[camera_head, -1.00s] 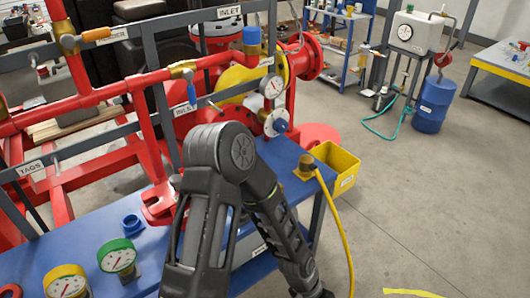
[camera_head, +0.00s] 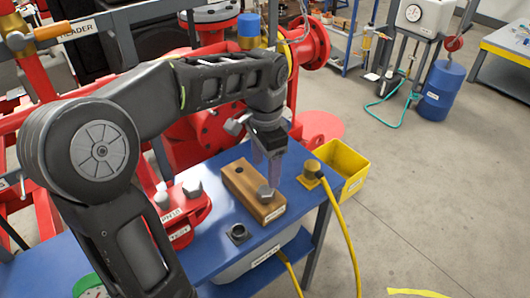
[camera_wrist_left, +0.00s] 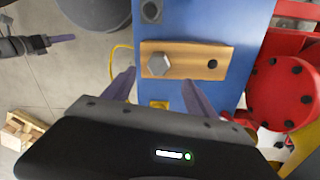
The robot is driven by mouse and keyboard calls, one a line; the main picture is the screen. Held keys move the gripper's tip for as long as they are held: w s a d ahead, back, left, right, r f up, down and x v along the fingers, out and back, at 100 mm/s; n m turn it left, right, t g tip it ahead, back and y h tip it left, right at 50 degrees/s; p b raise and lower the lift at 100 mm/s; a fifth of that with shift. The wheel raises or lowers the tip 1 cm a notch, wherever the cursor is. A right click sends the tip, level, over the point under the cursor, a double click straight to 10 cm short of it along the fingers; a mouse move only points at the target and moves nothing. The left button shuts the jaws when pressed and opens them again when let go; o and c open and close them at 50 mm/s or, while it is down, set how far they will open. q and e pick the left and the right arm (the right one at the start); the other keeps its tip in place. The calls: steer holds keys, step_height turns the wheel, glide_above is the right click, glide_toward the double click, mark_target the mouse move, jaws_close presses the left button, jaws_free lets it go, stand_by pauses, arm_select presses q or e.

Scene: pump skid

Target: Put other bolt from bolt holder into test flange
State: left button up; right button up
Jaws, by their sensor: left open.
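A wooden bolt holder (camera_head: 243,186) lies on the blue bench. A grey hex-headed bolt (camera_head: 266,193) stands in its near end, and its other hole is empty. My left gripper (camera_head: 268,176) is open above the bolt, fingers pointing down. In the left wrist view the bolt (camera_wrist_left: 158,65) lies between the fingertips (camera_wrist_left: 158,77), apart from them. The red test flange (camera_head: 200,207) sits left of the holder, with two grey hex heads visible on it, partly hidden by my arm. A grey gripper-like part, seemingly my right gripper (camera_wrist_left: 62,38), shows at upper left there; its opening is unclear.
A dark square socket (camera_head: 238,233) stands on the bench in front of the holder. A yellow bin (camera_head: 343,170) and a capped yellow fitting (camera_head: 311,170) with a hose are to the right. Red pipework rises behind. Floor at right is mostly clear.

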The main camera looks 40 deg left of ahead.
mark_target(266, 190)
arm_select(q)
steer(key=shift+s+d+r, duration=0.1)
steer(key=shift+s+d, duration=0.05)
steer(key=shift+s, duration=0.05)
steer(key=shift+f, duration=0.35)
step_height(266, 190, down, 7)
steer(key=shift+f, duration=0.15)
stand_by(0.3)
jaws_close()
steer(key=c, duration=0.7)
jaws_free()
jaws_close()
steer(key=shift+r+p, duration=3)
steer(key=shift+r, duration=0.6)
